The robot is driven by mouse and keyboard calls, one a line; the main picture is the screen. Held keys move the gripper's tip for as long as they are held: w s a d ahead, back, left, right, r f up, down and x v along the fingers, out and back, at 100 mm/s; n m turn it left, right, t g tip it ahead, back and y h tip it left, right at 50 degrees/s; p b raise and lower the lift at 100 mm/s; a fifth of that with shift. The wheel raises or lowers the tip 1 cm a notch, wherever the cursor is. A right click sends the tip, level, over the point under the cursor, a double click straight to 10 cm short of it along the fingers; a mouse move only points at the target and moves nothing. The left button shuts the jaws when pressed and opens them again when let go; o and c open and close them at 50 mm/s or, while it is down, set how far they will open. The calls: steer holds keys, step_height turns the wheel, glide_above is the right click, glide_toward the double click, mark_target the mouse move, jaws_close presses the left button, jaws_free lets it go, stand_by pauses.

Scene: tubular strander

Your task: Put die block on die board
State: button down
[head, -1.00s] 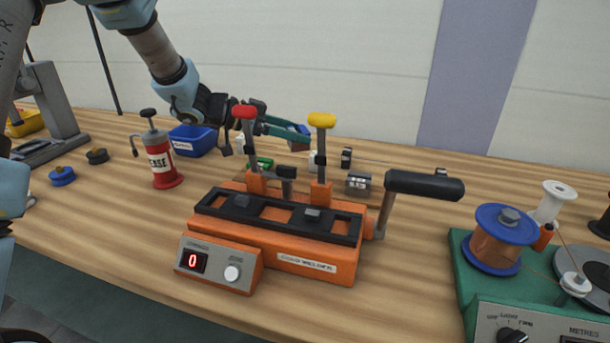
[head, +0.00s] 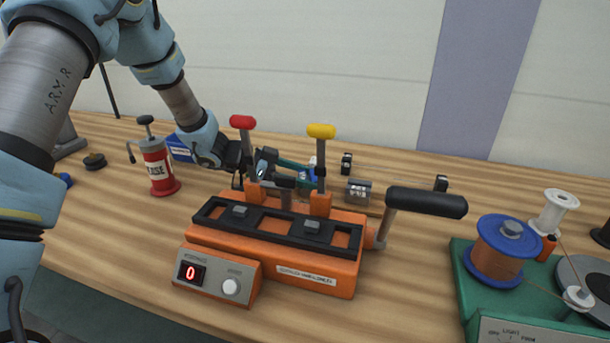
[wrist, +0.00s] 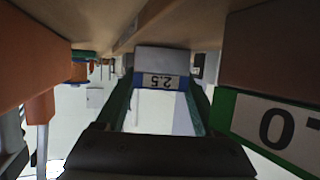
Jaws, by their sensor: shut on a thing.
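My gripper (head: 303,172) is behind the orange machine, and its green fingers point right. It is shut on a die block (wrist: 162,62), grey with a blue band and a label reading 2.5, upside down in the wrist view. In the head view the block shows as a small blue patch (head: 308,178), partly hidden by the levers. A green block (wrist: 272,128) with a label ending in 0 is close at the right of the wrist view. A brown surface (head: 376,210) behind the machine may be the die board; mostly hidden, I cannot tell.
The orange machine (head: 310,268) stands in front, with red (head: 242,122) and yellow (head: 321,131) levers and a black handle (head: 427,202). A grey labelled block (head: 358,191) is right of my gripper. A red grease can (head: 158,168) stands left.

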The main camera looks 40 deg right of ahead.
steer(key=shift+f, duration=0.1)
jaws_free()
stand_by(0.3)
steer(key=b+v, duration=0.3)
steer(key=v, duration=0.9)
steer(key=shift+s, duration=0.1)
